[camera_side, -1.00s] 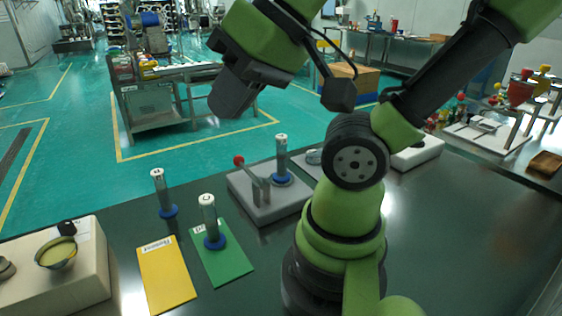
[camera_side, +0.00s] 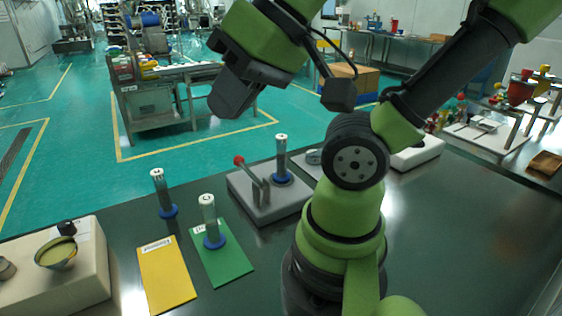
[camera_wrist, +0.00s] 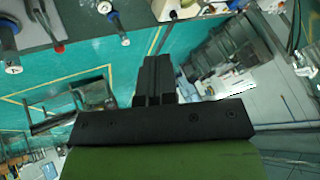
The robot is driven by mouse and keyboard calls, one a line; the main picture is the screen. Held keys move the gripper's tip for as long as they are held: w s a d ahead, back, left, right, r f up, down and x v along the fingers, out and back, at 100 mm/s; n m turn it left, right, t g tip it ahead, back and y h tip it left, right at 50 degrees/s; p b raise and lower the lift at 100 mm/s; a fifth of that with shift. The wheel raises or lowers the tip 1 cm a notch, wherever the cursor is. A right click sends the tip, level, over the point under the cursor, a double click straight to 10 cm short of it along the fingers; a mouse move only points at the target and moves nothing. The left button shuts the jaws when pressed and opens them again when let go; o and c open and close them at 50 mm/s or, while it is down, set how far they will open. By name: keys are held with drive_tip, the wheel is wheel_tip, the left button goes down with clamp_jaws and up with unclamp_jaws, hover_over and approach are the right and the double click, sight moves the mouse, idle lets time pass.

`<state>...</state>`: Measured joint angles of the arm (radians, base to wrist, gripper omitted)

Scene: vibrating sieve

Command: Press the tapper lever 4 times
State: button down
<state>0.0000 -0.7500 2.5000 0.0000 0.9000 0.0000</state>
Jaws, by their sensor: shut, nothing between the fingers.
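The tapper is a grey block (camera_side: 265,205) with an upright metal lever (camera_side: 256,182) topped by a red ball (camera_side: 239,160). A clear tube with a blue foot (camera_side: 281,160) stands on the same block. My gripper (camera_side: 222,112) hangs in the air above and left of the lever in the side view, clear of it. In the wrist view my gripper (camera_wrist: 155,62) is shut and empty, its fingers together. The lever's red ball (camera_wrist: 60,48) shows at the upper left there, away from the fingertips.
Two more tubes stand on the dark bench (camera_side: 110,245): one tube (camera_side: 163,193) on bare bench, another (camera_side: 209,221) on a green card (camera_side: 230,266). A yellow card (camera_side: 165,275) lies beside it. A cream block (camera_side: 85,275) carrying a small bowl (camera_side: 56,252) stands front left.

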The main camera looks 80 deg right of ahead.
drive_tip(key=shift+w, duration=0.1)
idle(0.6)
drive_tip(key=w+d+f+m, duration=0.1)
drive_tip(key=w+d+m, duration=0.3)
drive_tip(key=w+m, duration=0.35)
drive_tip(key=m+t+h, duration=0.2)
drive_tip(key=m+h, duration=0.1)
drive_tip(key=m, duration=1.3)
hover_over(239, 157)
wheel_tip(239, 157, down, 10)
drive_tip(key=shift+a+r, duration=0.1)
drive_tip(key=shift+f, duration=4.4)
